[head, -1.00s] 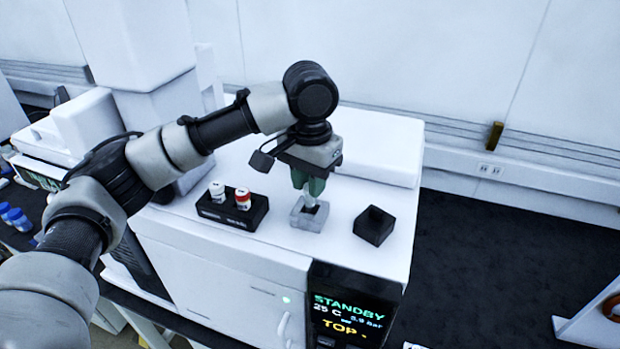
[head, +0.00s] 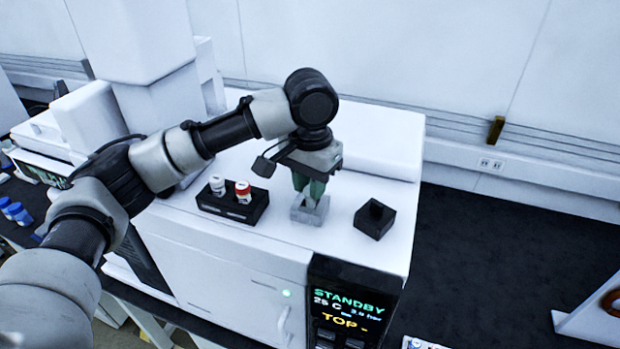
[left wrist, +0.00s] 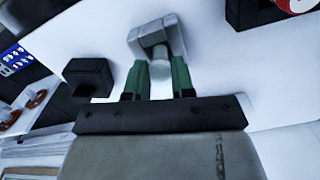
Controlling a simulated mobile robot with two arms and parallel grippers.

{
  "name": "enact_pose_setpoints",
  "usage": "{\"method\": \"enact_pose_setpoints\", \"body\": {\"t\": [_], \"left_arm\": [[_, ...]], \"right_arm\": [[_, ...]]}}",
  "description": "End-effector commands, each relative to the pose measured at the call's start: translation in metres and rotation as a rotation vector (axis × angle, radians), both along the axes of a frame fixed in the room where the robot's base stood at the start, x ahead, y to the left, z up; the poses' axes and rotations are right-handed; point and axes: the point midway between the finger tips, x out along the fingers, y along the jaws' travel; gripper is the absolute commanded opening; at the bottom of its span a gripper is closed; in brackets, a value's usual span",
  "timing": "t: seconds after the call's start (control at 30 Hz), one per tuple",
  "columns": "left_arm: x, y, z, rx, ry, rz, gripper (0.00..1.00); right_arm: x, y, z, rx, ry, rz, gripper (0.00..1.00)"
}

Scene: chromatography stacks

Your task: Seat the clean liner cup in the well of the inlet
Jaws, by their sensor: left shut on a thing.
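My left gripper (head: 310,196) points down over the grey inlet block (head: 310,213) on top of the white instrument. Its green fingers are shut on a small pale liner cup (left wrist: 160,70), which shows between the fingertips in the left wrist view. The inlet block (left wrist: 153,36) is right beyond the cup there. The fingertips are at the level of the block's top, and the cup's lower end is at or in the well. The fingers hide the cup and most of the well in the head view, so its depth cannot be told. My right gripper is not in view.
A black rack (head: 226,207) holding a white-topped and a red-topped vial stands left of the inlet. A raised white housing (head: 375,140) is behind. The front display (head: 345,310) reads STANDBY.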

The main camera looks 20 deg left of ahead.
Motion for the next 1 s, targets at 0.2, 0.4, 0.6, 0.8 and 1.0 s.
{"method": "enact_pose_setpoints", "body": {"t": [0.2,0.4,0.6,0.8,1.0], "left_arm": [[0.0,0.0001,-0.0003,0.0,0.0,0.0,0.02],[-0.0001,0.0001,-0.002,0.0,0.0,0.0,0.02],[-0.0006,0.0001,-0.0082,0.0,0.001,0.0,0.02],[-0.0006,0.0,-0.0101,0.0,0.0,0.0,0.02],[-0.0006,0.0,-0.0101,0.001,0.0,0.0,0.39]], "right_arm": [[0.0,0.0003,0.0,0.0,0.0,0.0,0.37],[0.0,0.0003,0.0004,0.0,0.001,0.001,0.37],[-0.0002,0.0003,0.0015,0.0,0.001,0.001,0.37],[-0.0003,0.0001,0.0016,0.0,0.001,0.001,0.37],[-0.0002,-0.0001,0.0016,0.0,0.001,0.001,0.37]]}}
